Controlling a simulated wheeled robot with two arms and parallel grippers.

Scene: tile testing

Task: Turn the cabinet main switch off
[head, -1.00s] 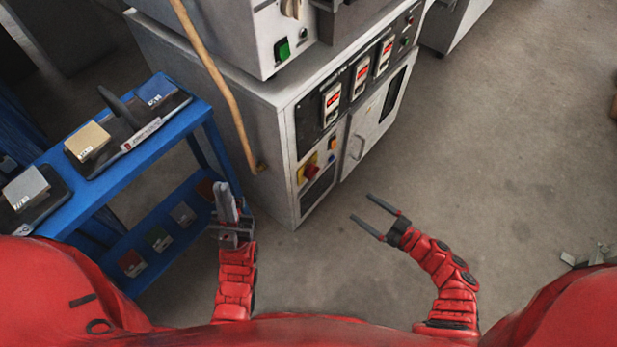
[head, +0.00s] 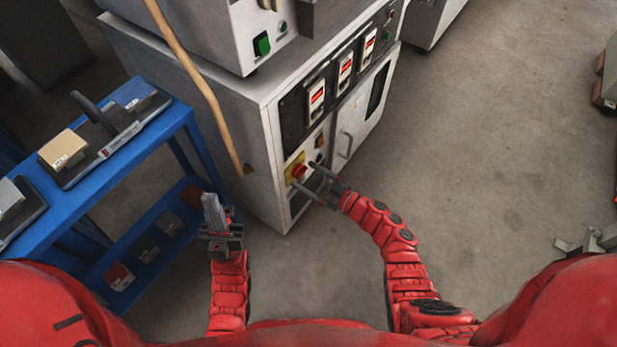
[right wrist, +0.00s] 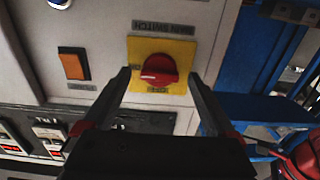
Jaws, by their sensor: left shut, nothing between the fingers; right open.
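The main switch is a red rotary knob (right wrist: 159,71) on a yellow square plate (right wrist: 180,48), on the front of the grey cabinet (head: 265,185). The label "MAIN SWITCH" shows upside down in the right wrist view. In the head view the red knob (head: 299,171) sits low on the panel. My right gripper (head: 304,176) is open; in the right wrist view its fingers (right wrist: 160,80) lie to either side of the knob, apart from it. Whether they touch the panel I cannot tell. My left gripper (head: 212,198) is shut and empty, left of the cabinet.
An orange button (right wrist: 73,65) is beside the switch. Several meters with red displays (head: 316,100) line the panel above. A blue shelf cart (head: 100,160) stands left, and a wooden stick (head: 195,75) leans at the cabinet's side.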

